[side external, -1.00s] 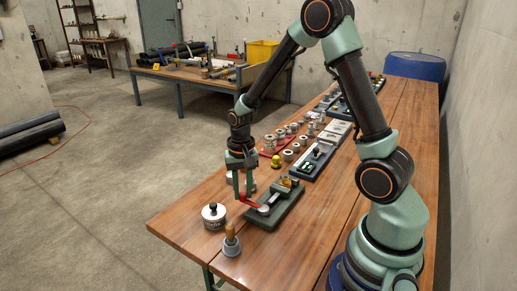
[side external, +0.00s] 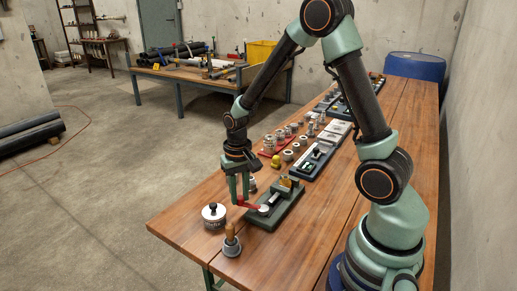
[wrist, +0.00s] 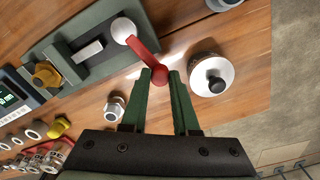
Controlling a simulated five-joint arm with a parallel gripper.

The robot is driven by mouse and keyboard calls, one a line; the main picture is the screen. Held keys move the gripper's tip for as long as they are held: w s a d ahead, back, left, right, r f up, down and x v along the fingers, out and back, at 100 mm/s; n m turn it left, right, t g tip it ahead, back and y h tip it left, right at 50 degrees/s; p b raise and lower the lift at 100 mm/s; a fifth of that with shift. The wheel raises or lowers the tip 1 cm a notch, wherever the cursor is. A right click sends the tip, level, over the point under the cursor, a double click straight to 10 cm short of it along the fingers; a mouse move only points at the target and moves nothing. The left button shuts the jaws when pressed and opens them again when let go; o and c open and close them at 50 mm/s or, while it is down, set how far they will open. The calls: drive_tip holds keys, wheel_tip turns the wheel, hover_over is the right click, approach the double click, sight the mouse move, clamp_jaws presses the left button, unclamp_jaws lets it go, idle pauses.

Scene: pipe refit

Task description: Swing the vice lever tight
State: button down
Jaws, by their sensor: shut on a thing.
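The vice (side external: 285,209) has a dark green base near the table's near end. It also shows at upper left in the wrist view (wrist: 95,64), with a grey screw bar and a brass-coloured part. Its red lever (side external: 249,205) runs from a pale round pivot (wrist: 123,30) to a red knob at its end. In the wrist view the lever (wrist: 143,50) slants down and right. My gripper (wrist: 163,74) is shut on the lever's knob, with a green fingertip at each side. In the side view my gripper (side external: 239,201) is at the vice's left edge.
A white-lidded pot (side external: 213,215) and a grey holder with a wooden handle (side external: 232,240) stand close by. A steel nut (wrist: 115,107) and a yellow fitting (side external: 276,161) lie near the vice. Fittings and trays line the table behind. Bare wood lies right of the vice.

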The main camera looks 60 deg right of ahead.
drive_tip(key=a+n, duration=0.1)
drive_tip(key=n, duration=0.2)
drive_tip(key=shift+s+a+r, duration=0.1)
drive_tip(key=shift+s+a, duration=0.2)
drive_tip(key=shift+a, duration=0.05)
drive_tip(key=n, duration=0.1)
drive_tip(key=s+a+n, duration=0.1)
drive_tip(key=shift+a+n, duration=0.1)
drive_tip(key=shift+n, duration=0.2)
drive_tip(key=n, duration=0.1)
drive_tip(key=s+a+n, duration=0.1)
drive_tip(key=n, duration=0.1)
drive_tip(key=shift+s, duration=0.15)
drive_tip(key=shift+s+a+n, duration=0.3)
drive_tip(key=shift+s+n, duration=0.3)
drive_tip(key=shift+n, duration=0.6)
drive_tip(key=c, duration=0.7)
unclamp_jaws()
drive_tip(key=shift+o, duration=0.2)
wheel_tip(320, 180, up, 12)
